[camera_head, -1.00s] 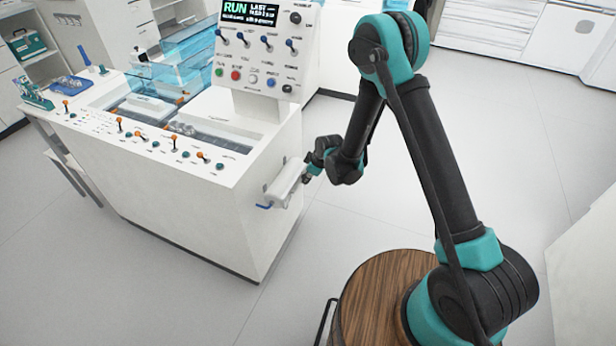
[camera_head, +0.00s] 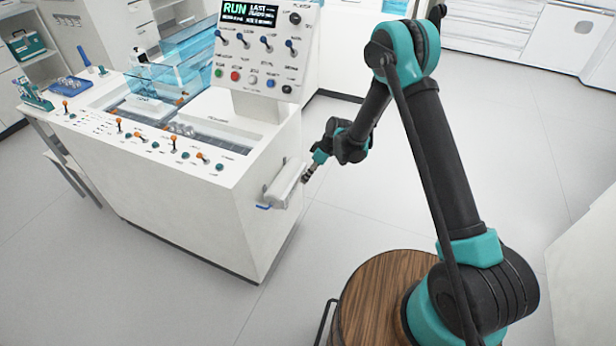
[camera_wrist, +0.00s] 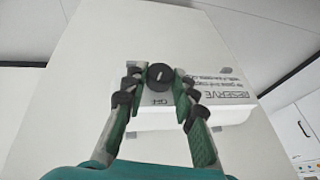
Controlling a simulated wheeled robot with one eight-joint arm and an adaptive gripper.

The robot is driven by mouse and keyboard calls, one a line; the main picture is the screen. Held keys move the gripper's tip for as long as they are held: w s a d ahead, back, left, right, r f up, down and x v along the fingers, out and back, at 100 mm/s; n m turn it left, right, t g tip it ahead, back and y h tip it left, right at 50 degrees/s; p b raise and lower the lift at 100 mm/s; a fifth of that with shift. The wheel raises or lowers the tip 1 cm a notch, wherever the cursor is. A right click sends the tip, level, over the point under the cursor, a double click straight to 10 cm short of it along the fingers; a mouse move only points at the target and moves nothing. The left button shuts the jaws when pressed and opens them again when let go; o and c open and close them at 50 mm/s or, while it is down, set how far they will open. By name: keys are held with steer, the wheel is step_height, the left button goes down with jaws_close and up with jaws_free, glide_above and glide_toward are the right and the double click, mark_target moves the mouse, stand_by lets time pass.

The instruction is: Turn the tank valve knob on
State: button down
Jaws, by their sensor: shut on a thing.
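The valve knob (camera_wrist: 160,76) is a small round black knob with a white pointer line, in the wrist view on the pale tank face. The word ON is printed just below it in that view, upside down. My gripper (camera_wrist: 158,82) has one dark, jointed finger on each side of the knob and is shut on it. In the head view my gripper (camera_head: 307,174) is at the right end of the white reserve tank (camera_head: 284,186) on the console's side. The knob is hidden or too small to tell there.
The white console (camera_head: 190,215) stands left of my arm, with several switches on its top and an upright panel (camera_head: 262,50) showing RUN. Upside-down RESERVE lettering (camera_wrist: 222,91) is beside the knob. The floor around is clear.

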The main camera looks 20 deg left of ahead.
steer(key=g, duration=0.3)
steer(key=w+m+g, duration=0.1)
steer(key=g, duration=0.1)
steer(key=shift+f+y, duration=0.25)
steer(key=shift+y, duration=0.15)
steer(key=shift+w+f+m+g+y, duration=0.1)
steer(key=shift+m+g+y, duration=0.25)
steer(key=shift+g, duration=1.05)
steer(key=c, duration=1.2)
jaws_free()
step_height(320, 180, up, 10)
